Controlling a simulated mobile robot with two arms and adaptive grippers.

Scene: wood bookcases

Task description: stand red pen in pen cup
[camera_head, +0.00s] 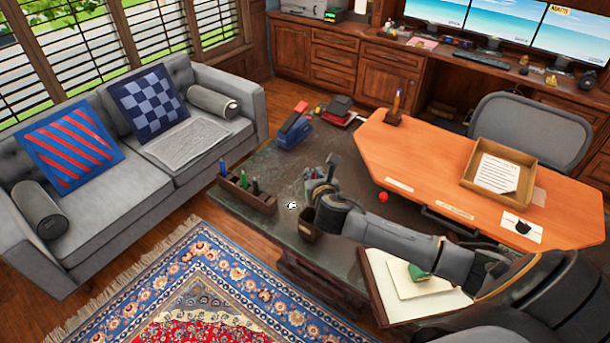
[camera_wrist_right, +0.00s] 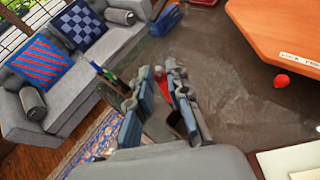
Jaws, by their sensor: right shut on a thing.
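My right gripper (camera_head: 314,177) reaches in from the right over the dark stone table. It is shut on the red pen (camera_wrist_right: 164,91), whose red part shows between the two fingers in the right wrist view (camera_wrist_right: 167,72). The pen is hard to make out in the head view. A small dark brown cup (camera_head: 307,226), which looks like the pen cup, stands near the table's front edge, just below the gripper and partly hidden by it. I cannot tell whether the pen's lower end is inside the cup. My left gripper is not in view.
A wooden holder (camera_head: 246,197) with several pens stands left of the gripper. A small white item (camera_head: 292,206) lies beside the cup. A red ball-like thing (camera_head: 383,197) sits to the right, near the orange desk (camera_head: 445,160). A blue stapler-like thing (camera_head: 294,132) is farther back.

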